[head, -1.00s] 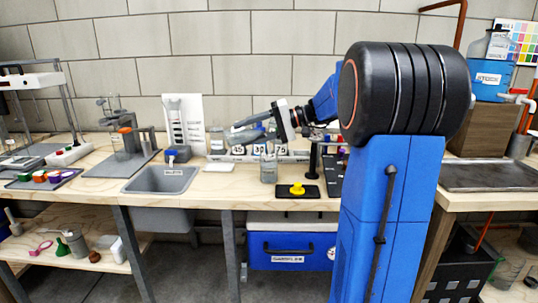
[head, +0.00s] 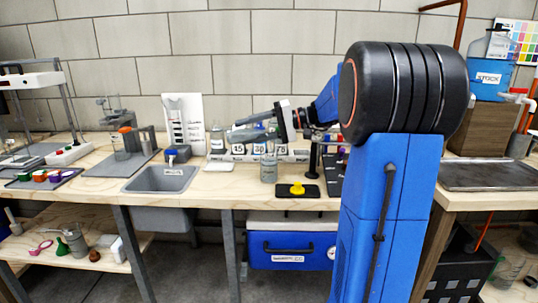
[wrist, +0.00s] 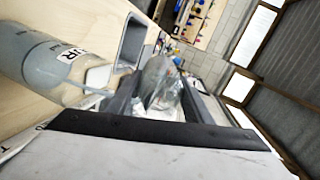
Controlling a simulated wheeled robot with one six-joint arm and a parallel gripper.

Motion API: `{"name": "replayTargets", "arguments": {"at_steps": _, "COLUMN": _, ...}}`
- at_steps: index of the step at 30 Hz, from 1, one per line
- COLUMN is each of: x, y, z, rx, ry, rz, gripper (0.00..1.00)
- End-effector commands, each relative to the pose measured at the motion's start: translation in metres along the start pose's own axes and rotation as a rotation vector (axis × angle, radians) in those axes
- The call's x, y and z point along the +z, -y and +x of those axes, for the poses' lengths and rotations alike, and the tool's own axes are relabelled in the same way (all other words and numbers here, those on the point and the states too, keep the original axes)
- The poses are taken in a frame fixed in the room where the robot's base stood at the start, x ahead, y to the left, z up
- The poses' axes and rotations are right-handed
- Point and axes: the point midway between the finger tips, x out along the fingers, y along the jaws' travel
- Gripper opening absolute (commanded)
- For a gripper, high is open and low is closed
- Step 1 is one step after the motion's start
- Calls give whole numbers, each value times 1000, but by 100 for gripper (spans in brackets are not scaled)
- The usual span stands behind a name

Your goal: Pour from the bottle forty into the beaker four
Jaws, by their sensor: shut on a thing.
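The beaker four (head: 268,170) stands upright on the bench, below and in front of my gripper. In the wrist view the beaker (wrist: 45,60) is close at the left; its label ends in "UR" and it looks grey inside, with a clearer part near its rim. My gripper (head: 242,133) is above the beaker, pointing left. In the wrist view my gripper (wrist: 155,98) is shut on a clear bottle (wrist: 166,84). I cannot read the bottle's label or see its liquid level. In the head view the fingers mostly hide the bottle.
Number plates reading 45, 30 and 75 stand on a rack (head: 222,158) behind the beaker. A black pad with a yellow knob (head: 297,189) is to the right. A grey sink (head: 160,180) is to the left. A white card (head: 218,167) lies between the sink and beaker.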

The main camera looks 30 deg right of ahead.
Motion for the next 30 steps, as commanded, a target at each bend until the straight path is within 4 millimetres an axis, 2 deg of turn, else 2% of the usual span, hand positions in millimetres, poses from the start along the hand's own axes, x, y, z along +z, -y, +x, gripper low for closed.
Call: {"name": "replayTargets", "arguments": {"at_steps": 30, "x": -1, "y": 3, "z": -4, "rx": -61, "ry": -13, "rz": -1, "gripper": 10}}
